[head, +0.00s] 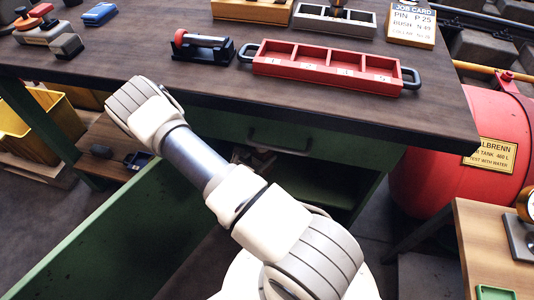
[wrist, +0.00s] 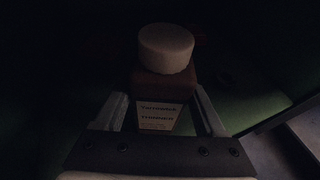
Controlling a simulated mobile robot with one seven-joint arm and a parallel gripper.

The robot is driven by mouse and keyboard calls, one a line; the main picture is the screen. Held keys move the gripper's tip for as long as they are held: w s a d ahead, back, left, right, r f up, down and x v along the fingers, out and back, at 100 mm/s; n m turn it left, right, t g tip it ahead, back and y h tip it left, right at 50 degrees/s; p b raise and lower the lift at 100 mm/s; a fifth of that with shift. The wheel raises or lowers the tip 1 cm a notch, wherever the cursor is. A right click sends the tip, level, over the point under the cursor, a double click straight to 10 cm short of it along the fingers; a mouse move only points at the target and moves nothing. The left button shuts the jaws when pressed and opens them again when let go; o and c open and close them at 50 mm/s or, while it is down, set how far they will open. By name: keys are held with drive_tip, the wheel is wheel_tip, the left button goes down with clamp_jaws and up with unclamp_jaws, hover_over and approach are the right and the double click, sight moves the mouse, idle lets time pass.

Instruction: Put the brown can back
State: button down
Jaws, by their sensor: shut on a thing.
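The brown can (wrist: 166,84) shows in the dim wrist view, with a pale round cap (wrist: 166,48) on top and a cream label with dark print on its front. My gripper (wrist: 165,118) is shut on the can, one finger on each side of it. Below and around the can is a dark space with a dim green surface. In the head view my arm reaches down past the front of the bench, and the gripper and can are hidden there.
On the bench are a red compartment tray (head: 330,67) and a black stand with a red-ended roller (head: 203,46). A red tank (head: 450,150) stands at right, a yellow bin (head: 40,120) at left.

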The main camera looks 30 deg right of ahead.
sight(257, 160)
drive_tip(key=x, duration=0.1)
drive_tip(key=b+x, duration=0.1)
drive_tip(key=x, duration=0.1)
drive_tip(key=shift+f, duration=0.3)
drive_tip(key=shift+a+r, duration=0.1)
unclamp_jaws()
drive_tip(key=shift+a+r, duration=0.15)
drive_tip(key=shift+a, duration=0.15)
drive_tip(key=p+v, duration=0.3)
drive_tip(key=v, duration=0.7)
drive_tip(key=shift+s+a+r, duration=0.1)
drive_tip(key=shift+s+a, duration=0.1)
drive_tip(key=shift+a, duration=0.1)
drive_tip(key=shift+s+a+r, duration=0.1)
drive_tip(key=shift+a, duration=0.2)
